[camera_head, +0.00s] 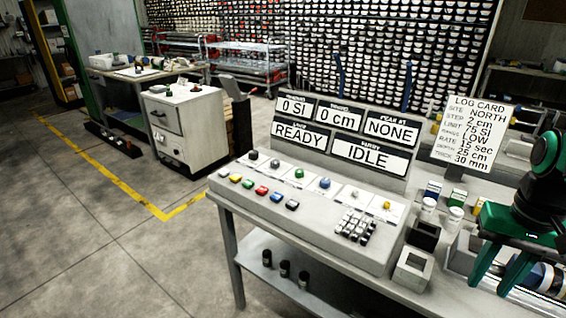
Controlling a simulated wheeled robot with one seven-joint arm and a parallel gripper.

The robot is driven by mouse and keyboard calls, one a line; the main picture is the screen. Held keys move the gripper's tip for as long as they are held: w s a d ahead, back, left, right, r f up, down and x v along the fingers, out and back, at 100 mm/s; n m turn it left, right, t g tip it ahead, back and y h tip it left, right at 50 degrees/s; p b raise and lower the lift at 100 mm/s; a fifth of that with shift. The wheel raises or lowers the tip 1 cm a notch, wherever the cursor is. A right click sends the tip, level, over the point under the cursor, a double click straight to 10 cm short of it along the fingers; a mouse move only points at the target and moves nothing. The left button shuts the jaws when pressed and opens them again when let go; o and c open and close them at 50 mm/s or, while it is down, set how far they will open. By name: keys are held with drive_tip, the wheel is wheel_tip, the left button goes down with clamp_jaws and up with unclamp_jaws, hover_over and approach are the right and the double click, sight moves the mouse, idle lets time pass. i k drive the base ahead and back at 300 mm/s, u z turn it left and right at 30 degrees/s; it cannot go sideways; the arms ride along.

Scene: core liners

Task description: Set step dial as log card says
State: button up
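The log card (475,132) stands upright at the back right of the bench and reads STEP 2 cm, among other lines. The sloped console (320,245) carries a row of small round knobs: black (252,155), grey (274,163), green (299,174), blue (325,183), a pale one and yellow (387,205). Their labels are too small to read, so I cannot tell which is the step dial or its setting. Display panels (340,135) behind show 0 SI, 0 cm, NONE, READY and IDLE. My gripper (489,289) is at the right, open, green fingers pointing down, away from the knobs.
Several coloured buttons (262,190) and a keypad (356,227) lie along the console front. A black square holder (424,235), a grey one (413,268) and white-capped jars (455,216) stand between console and gripper. Cylinders lie in a tray under my gripper.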

sight(275, 164)
drive_tip(key=k, duration=1.2)
drive_tip(key=u, duration=0.35)
drive_tip(key=i, duration=0.55)
drive_tip(key=u, duration=0.75)
drive_tip(key=i, duration=1.2)
drive_tip(key=z, duration=0.45)
drive_tip(key=i, duration=0.6)
drive_tip(key=z, duration=0.5)
